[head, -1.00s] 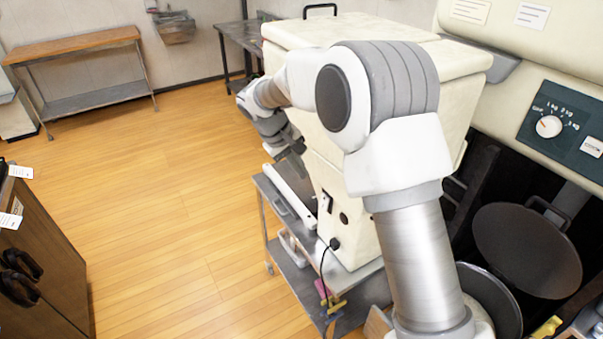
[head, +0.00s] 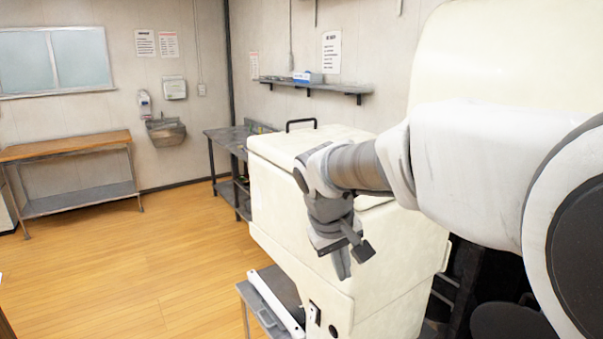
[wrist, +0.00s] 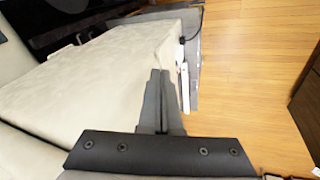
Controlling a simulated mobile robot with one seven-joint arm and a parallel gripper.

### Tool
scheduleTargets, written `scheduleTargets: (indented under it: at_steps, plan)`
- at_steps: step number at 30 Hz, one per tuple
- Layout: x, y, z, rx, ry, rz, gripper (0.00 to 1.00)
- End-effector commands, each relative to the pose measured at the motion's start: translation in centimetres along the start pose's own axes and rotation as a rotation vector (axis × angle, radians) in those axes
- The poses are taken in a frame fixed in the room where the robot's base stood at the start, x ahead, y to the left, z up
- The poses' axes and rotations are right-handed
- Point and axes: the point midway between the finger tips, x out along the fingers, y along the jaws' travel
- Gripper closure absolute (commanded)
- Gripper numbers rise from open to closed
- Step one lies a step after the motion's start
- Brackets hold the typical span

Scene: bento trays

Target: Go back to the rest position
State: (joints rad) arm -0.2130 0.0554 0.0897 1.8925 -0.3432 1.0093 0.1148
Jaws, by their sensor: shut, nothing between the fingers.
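My gripper (head: 352,262) hangs at the end of my arm, in front of the cream machine (head: 283,193) in the head view. Its fingers point down and nothing is between them. In the wrist view my gripper (wrist: 160,75) shows its two dark fingers closed together, with the machine's cream surface (wrist: 95,85) behind and to the left of them. I cannot tell how wide the gap between gripper and machine is.
A grey cart (head: 262,318) stands below the machine. A dark metal table (head: 222,140) is behind it. A wooden-topped bench (head: 65,146) and a small sink (head: 166,133) are along the back wall. The wooden floor (head: 160,265) at left is clear.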

Motion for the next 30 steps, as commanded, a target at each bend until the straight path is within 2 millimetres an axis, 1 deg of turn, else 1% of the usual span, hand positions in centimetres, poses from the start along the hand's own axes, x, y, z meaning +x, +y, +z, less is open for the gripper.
scheduleTargets:
  at_steps: [1, 3, 9, 15, 18, 21, 24, 30]
  plan:
    - [-1.0, 0.7, 1.6, 0.03, 0.016, -0.008, 1.0]
    - [-2.1, 1.3, 3.7, 0.069, 0.034, -0.023, 1.0]
    - [-4.3, 2.1, 9.6, 0.177, 0.092, -0.068, 1.0]
    - [-5.2, 1.8, 15.3, 0.283, 0.159, -0.114, 1.0]
    - [-5.3, 1.3, 17.6, 0.327, 0.19, -0.134, 1.0]
    - [-5.2, 0.9, 19.2, 0.362, 0.217, -0.151, 1.0]
    - [-5.0, 0.5, 20.2, 0.384, 0.234, -0.162, 1.0]
    - [-4.9, 0.3, 20.7, 0.395, 0.242, -0.168, 1.0]
